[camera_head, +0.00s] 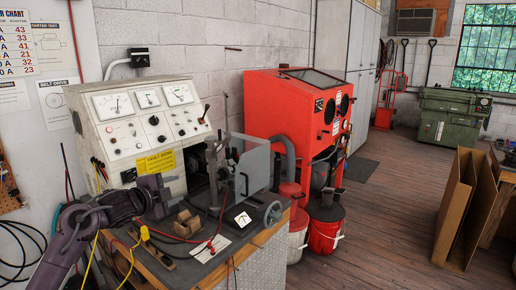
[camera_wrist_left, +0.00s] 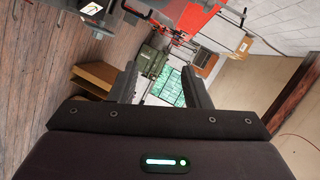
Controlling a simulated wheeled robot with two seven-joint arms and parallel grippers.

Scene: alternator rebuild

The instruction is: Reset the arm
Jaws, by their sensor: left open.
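My left arm comes in from the lower left in the head view. Its gripper (camera_head: 166,190) is in front of the grey test bench, above the bench top. In the left wrist view the two fingers of the left gripper (camera_wrist_left: 161,88) stand apart with nothing between them. The wrist view is tilted, and it looks past the fingers toward the far window and the floor. My right gripper is in neither view.
The test bench (camera_head: 147,125) with dials stands on a worktable holding a vise-like fixture (camera_head: 252,170), a wooden block (camera_head: 187,222), and cables. A red cabinet (camera_head: 285,108) and red bucket (camera_head: 324,237) stand to the right. Open wooden floor (camera_head: 385,200) lies beyond; cardboard (camera_head: 462,210) stands far right.

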